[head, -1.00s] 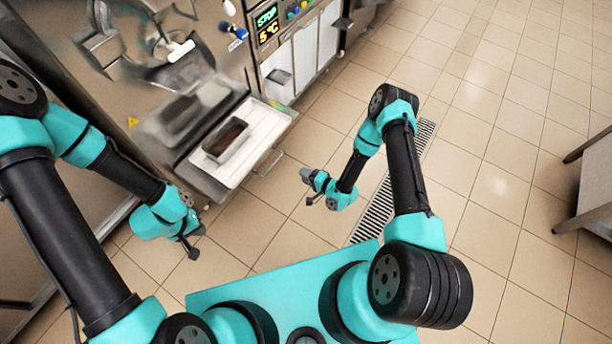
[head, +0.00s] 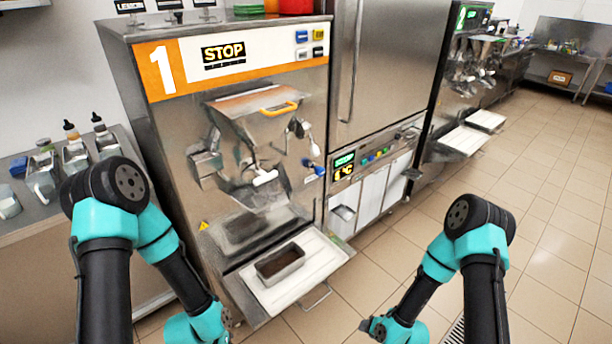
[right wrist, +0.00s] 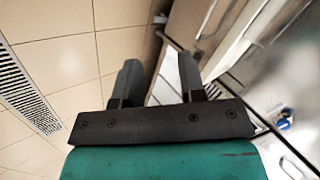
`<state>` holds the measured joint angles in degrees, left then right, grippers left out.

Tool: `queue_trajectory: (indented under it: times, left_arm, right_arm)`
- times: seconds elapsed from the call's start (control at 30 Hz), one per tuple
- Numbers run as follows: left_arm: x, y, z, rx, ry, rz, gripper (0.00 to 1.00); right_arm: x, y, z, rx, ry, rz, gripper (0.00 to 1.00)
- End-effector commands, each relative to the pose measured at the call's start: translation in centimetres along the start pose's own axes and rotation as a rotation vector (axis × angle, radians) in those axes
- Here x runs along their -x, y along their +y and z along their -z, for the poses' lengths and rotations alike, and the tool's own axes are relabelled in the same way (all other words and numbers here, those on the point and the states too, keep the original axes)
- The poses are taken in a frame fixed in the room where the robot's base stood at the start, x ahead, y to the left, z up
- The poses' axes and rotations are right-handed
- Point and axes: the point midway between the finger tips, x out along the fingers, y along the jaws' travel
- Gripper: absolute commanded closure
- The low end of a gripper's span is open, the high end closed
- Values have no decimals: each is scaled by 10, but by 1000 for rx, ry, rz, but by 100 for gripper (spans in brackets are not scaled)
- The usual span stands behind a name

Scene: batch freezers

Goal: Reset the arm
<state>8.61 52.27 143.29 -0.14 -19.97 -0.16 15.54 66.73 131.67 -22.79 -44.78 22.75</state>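My right arm comes up from the bottom right of the head view, and its gripper (head: 374,328) hangs low over the floor, apart from the machines. In the right wrist view the two dark fingers of this gripper (right wrist: 160,75) stand apart with nothing between them. My left arm reaches down at the lower left of the head view, in front of batch freezer 1 (head: 170,130). Its wrist is at the bottom edge and its gripper is out of the picture.
A metal pan with brown contents (head: 268,273) sits on the white shelf (head: 325,262) of freezer 1. A counter (head: 35,215) with bottles stands at left. A second machine (head: 465,65) with trays stands farther back. Open tiled floor (head: 540,240) lies at right.

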Motion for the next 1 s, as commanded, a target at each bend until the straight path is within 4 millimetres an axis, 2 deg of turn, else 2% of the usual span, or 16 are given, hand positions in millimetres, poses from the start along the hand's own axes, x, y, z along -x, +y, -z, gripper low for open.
queue_trajectory:
  times: [0.03, 0.2, 0.3, 0.4, 0.53, 1.0]
  left_arm:
    - [0, 0, 0, 0, 0, 0, 100]
    - [0, 0, 0, 0, 0, 0, 100]
    - [0, 0, 0, 0, 0, 0, 100]
    - [0, 0, 0, 0, 0, 0, 100]
    - [0, 0, 0, 0, 0, 0, 100]
    - [0, 0, 0, 0, 0, 0, 100]
  right_arm:
    - [17, -4, -4, 33, -36, -46, 63]
    - [75, -10, -32, 126, -192, -186, 63]
    - [103, -14, -49, 159, -273, -232, 63]
    - [120, -17, -59, 176, -323, -253, 63]
    - [126, -18, -65, 182, -347, -261, 63]
    - [126, -17, -64, 180, -345, -261, 63]
